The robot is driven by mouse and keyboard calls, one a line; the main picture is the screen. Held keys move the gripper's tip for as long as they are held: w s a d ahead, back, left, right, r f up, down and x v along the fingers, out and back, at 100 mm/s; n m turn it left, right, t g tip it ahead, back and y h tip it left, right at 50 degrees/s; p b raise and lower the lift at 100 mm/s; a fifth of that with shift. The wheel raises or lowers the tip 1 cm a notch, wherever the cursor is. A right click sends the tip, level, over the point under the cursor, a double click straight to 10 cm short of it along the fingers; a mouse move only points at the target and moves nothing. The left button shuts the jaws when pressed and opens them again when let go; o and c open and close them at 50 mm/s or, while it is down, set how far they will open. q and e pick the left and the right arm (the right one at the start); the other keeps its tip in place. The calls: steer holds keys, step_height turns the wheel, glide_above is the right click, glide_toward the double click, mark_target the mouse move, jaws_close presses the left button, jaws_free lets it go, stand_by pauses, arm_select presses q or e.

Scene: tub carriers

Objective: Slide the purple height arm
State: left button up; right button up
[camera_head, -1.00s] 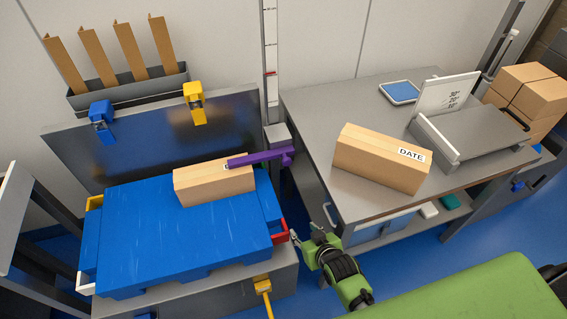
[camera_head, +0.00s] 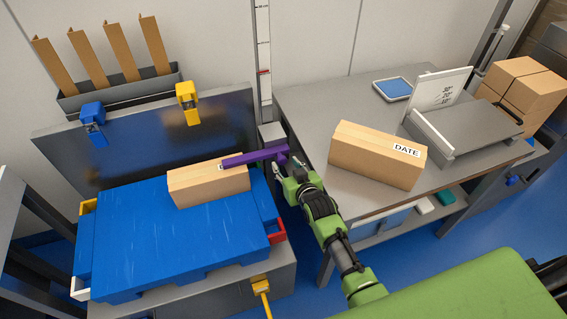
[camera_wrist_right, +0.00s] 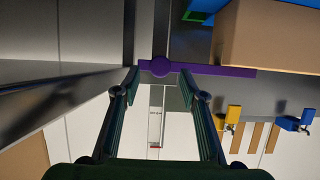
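The purple height arm (camera_head: 255,157) is a horizontal bar at the white scale post, reaching left over the top of a cardboard box on the blue tub. In the right wrist view the purple height arm (camera_wrist_right: 215,70) runs across the top, with a round knob between my fingertips. My right gripper (camera_head: 288,166) is at the arm's right end by the post. It is open, one finger on each side of the knob (camera_wrist_right: 161,66); I cannot tell whether they touch it. My left gripper is not in view.
The cardboard box (camera_head: 208,184) lies on the blue tub (camera_head: 165,240). The vertical scale post (camera_head: 263,60) stands between the tub stand and a grey table (camera_head: 330,95). Another box (camera_head: 375,160) marked DATE lies on that table, close right of my right arm.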

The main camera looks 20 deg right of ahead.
mark_target(283, 161)
steer(key=shift+x, duration=1.65)
jaws_close()
step_height(283, 161, up, 20)
steer(key=p, duration=1.7)
steer(key=shift+w, duration=0.2)
steer(key=shift+f, duration=0.1)
steer(key=shift+c, duration=0.8)
jaws_free()
steer(key=shift+o, duration=0.8)
steer(key=shift+s, duration=0.1)
steer(key=shift+s+f, duration=0.1)
steer(key=shift+f, duration=0.05)
steer(key=shift+s+f, duration=0.1)
